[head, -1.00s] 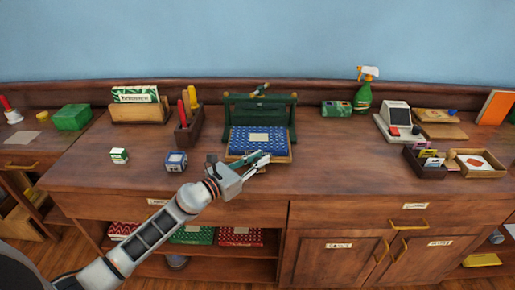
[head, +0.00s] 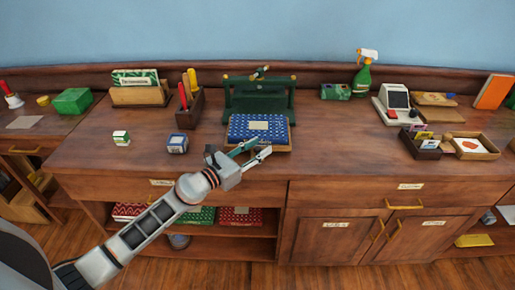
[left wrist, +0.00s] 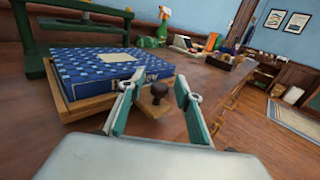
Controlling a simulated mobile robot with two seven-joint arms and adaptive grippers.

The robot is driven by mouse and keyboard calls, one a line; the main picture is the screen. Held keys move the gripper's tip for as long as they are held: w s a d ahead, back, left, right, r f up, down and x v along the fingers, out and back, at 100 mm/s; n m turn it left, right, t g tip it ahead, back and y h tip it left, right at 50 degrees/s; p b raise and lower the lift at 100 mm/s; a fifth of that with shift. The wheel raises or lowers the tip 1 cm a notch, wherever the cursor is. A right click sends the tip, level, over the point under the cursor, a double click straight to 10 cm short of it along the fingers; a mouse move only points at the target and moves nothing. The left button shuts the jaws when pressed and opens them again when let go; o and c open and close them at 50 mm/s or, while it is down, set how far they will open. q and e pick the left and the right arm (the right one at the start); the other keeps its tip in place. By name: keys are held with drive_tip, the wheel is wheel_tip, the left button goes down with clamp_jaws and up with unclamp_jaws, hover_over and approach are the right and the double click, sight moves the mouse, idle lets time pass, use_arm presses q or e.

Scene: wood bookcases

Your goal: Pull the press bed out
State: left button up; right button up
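The dark green press (head: 260,98) stands on the wooden counter against the back. Its wooden bed (head: 279,151) sticks out in front, bearing a blue patterned book (head: 258,129) with a pale label. In the left wrist view, the bed's wooden edge (left wrist: 84,108) shows under the book (left wrist: 105,75). My left gripper (head: 264,148) is open at the bed's front edge. My right gripper is not in view.
A blue-white box (head: 177,144) and a small green-white box (head: 121,138) lie left of my gripper. A pen holder (head: 189,108) stands left of the press. A spray bottle (head: 363,75) and card trays (head: 424,145) are to the right. The counter right of the bed is clear.

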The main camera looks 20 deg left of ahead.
use_arm(q)
drive_tip(key=v, duration=1.2)
idle(0.4)
drive_tip(key=s+d+f+m+g+y, duration=0.2)
drive_tip(key=s+f+m, duration=0.9)
drive_tip(key=m, duration=0.6)
drive_tip(key=s+d+f+m+g+y, duration=0.3)
drive_tip(key=s+f+m, duration=0.8)
drive_tip(key=m, duration=0.6)
drive_tip(key=shift+d+f+y, duration=0.2)
drive_tip(key=shift+f+y, duration=0.4)
drive_tip(key=shift+f, duration=0.35)
